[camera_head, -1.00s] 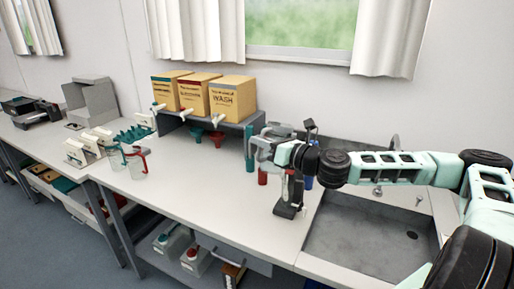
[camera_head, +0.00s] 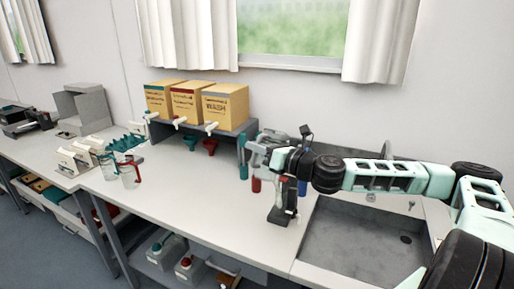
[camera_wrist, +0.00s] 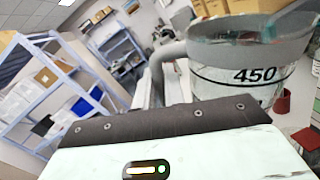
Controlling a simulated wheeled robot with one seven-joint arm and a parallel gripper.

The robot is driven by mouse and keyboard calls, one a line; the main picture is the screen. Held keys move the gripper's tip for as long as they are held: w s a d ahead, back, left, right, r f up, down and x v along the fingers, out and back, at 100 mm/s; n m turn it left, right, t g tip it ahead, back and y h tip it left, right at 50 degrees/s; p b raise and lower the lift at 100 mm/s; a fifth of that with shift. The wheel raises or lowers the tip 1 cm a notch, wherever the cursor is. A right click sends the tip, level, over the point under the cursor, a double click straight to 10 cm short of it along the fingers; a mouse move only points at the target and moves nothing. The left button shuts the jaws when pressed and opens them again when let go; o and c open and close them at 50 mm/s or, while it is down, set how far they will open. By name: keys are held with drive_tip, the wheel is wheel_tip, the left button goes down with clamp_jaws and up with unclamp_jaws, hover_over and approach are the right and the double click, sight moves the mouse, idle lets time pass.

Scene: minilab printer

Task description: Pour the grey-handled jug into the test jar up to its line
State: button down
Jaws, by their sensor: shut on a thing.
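My gripper (camera_head: 268,151) is shut on the grey-handled jug (camera_head: 257,158) and holds it above the counter, left of the sink. In the wrist view the jug (camera_wrist: 240,75) is a translucent cup with a grey rim, a black line marked "450" and a grey handle (camera_wrist: 168,52) at its left. Its liquid level is not clear. A dark upright object with a black base (camera_head: 281,214) stands on the counter below my wrist. It may belong to the test jar, but I cannot tell; no clear jar or fill line shows.
Red (camera_head: 256,185), teal (camera_head: 243,170) and blue (camera_head: 302,187) pieces are close around my gripper. Behind left, yellow boxes with taps (camera_head: 225,104) stand on a grey shelf. Jugs with teal and red handles (camera_head: 130,174) stand at left. The front counter (camera_head: 195,205) is clear.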

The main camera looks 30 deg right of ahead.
drive_tip(key=shift+r, duration=0.1)
drive_tip(key=shift+r+m+p, duration=0.35)
drive_tip(key=shift+r+m, duration=0.05)
drive_tip(key=shift+m, duration=0.5)
drive_tip(key=shift+t, duration=0.3)
drive_tip(key=shift+d+r, duration=0.1)
drive_tip(key=shift+r, duration=0.05)
drive_tip(key=shift+m, duration=0.4)
drive_tip(key=shift+r, duration=0.1)
drive_tip(key=shift+d+r+m+p, duration=0.1)
drive_tip(key=shift+m+p, duration=0.25)
drive_tip(key=shift+m, duration=0.15)
